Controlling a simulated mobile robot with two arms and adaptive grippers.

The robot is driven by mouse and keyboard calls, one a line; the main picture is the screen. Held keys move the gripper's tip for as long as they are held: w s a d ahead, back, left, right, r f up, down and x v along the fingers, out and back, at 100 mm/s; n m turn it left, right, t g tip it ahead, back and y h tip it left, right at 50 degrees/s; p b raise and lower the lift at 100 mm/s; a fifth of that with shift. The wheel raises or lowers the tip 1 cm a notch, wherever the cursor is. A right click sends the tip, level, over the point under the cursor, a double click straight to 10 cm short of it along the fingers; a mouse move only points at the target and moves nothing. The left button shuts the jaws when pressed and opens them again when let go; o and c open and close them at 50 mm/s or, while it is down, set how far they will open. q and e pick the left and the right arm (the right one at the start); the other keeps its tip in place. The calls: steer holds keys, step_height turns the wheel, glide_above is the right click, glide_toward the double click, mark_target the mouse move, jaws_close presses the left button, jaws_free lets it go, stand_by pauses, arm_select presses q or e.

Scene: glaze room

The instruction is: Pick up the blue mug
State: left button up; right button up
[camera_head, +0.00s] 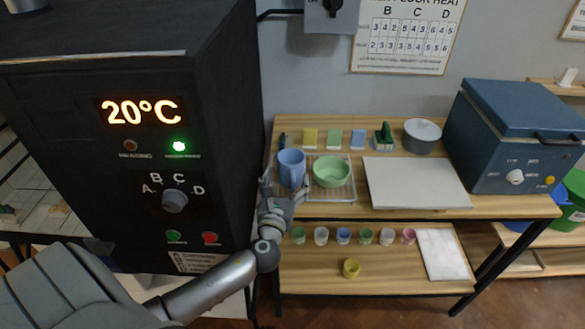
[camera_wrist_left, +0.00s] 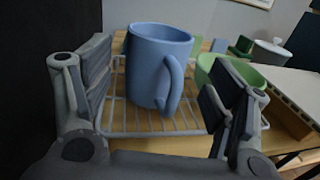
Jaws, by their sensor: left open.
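The blue mug (camera_head: 291,168) stands upright on a wire rack (camera_head: 333,193) at the left end of the table. In the left wrist view the mug (camera_wrist_left: 157,62) is straight ahead, with its handle turned toward the lower right. My left gripper (camera_head: 283,190) is at the front left edge of the rack, close to the mug. In the left wrist view its fingers (camera_wrist_left: 157,98) are spread wide, one on each side of the mug's width, and the mug appears just beyond them. Nothing is held. My right gripper is in neither view.
A green bowl (camera_head: 331,171) stands right beside the mug on the rack. A black kiln (camera_head: 130,130) rises close on the left. A pale board (camera_head: 415,182), a grey lidded pot (camera_head: 421,136) and a blue box (camera_head: 520,135) are farther right. Several small cups line the lower shelf.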

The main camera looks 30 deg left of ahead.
mark_target(289, 172)
arm_select(q)
steer(key=shift+x, duration=0.8)
steer(key=shift+w+a, duration=0.1)
steer(key=shift+w, duration=0.15)
steer(key=p+x, duration=0.1)
steer(key=x, duration=0.3)
steer(key=shift+w+a+f, duration=0.1)
steer(key=shift+w+f, duration=0.1)
steer(key=shift+w+a+f, duration=0.1)
steer(key=shift+w+a, duration=0.1)
steer(key=shift+w, duration=0.2)
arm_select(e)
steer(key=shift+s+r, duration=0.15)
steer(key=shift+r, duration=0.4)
arm_select(q)
steer(key=c, duration=0.9)
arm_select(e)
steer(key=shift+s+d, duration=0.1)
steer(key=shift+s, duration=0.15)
